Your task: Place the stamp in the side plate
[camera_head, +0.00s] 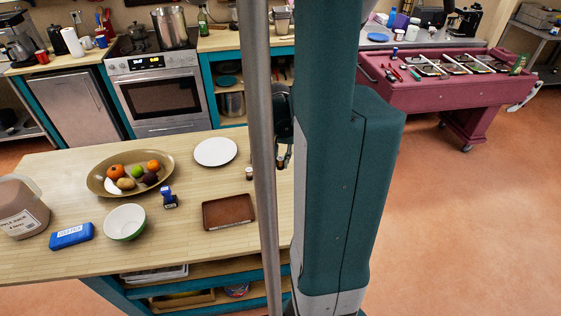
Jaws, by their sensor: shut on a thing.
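The side plate (215,152) is a white round plate on the wooden island top, right of the fruit dish. It looks empty. A small blue and black item that looks like a stamp (169,200) stands on the island between the white-green bowl and the plate. My gripper (284,161) shows only in part, in the gap between a grey post and my teal column, to the right of the plate. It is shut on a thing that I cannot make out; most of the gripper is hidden.
An oval fruit dish (96,181), a bowl (125,222), a blue box (71,236), a brown tray (229,210), a tub (20,207) and a small jar (249,173) stand on the island. Bare wood lies between the plate and tray.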

